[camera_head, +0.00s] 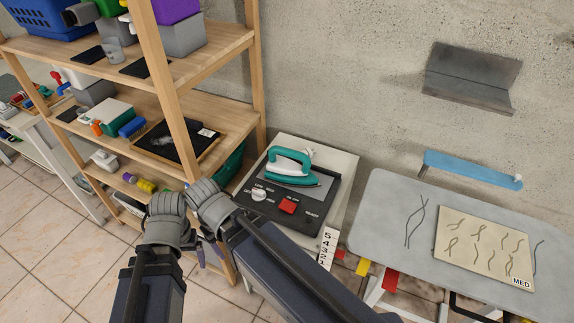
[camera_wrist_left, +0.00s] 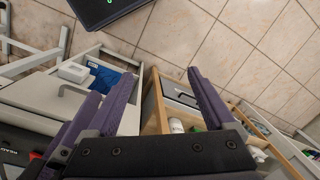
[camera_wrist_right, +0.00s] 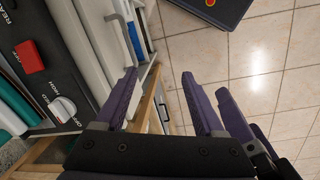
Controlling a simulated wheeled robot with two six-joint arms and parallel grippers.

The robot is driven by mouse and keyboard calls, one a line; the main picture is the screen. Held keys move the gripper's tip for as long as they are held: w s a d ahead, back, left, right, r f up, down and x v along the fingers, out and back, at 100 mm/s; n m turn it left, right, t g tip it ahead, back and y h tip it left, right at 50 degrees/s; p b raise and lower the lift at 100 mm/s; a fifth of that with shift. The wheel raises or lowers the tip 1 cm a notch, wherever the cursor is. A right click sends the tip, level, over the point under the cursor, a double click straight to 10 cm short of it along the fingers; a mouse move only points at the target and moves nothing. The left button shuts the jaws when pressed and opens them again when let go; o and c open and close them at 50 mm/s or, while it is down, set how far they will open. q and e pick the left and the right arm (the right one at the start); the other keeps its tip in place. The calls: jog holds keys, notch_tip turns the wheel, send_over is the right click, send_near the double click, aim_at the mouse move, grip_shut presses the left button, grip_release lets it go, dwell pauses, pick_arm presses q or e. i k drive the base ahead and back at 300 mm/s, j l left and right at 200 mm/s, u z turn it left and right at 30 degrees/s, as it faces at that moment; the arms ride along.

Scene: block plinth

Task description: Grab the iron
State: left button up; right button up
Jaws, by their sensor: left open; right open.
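The teal and white iron (camera_head: 290,168) rests on the grey plate of a black control panel (camera_head: 262,212), on top of a white cabinet. Teal parts, apparently the iron (camera_wrist_right: 12,112), show at the left edge of the right wrist view. My left gripper (camera_head: 207,252) hangs low to the left of the cabinet, pointing down. In the left wrist view (camera_wrist_left: 158,74) its purple fingers are apart and empty. My right gripper (camera_wrist_right: 158,74) is also open and empty beside the cabinet. In the head view its fingers are mostly hidden behind my arms. Neither gripper touches the iron.
The panel carries a red switch (camera_head: 288,205) and a white knob (camera_head: 259,194). A wooden shelf (camera_head: 235,115) with several items stands close on the left. An ironing board (camera_head: 385,215) with a patterned cloth (camera_head: 484,245) is on the right. Tiled floor (camera_head: 50,250) is open at left.

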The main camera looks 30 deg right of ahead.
aim_at(281, 170)
jog(key=k, duration=0.35)
jog(key=k+z, duration=0.35)
jog(key=z, duration=1.75)
jog(key=k+j, duration=0.15)
jog(key=j, duration=0.2)
jog(key=k+j+z, duration=0.15)
jog(key=j, duration=0.2)
jog(key=k+j, duration=0.2)
jog(key=j, duration=0.2)
jog(key=k+j, duration=0.45)
jog(key=j, duration=0.3)
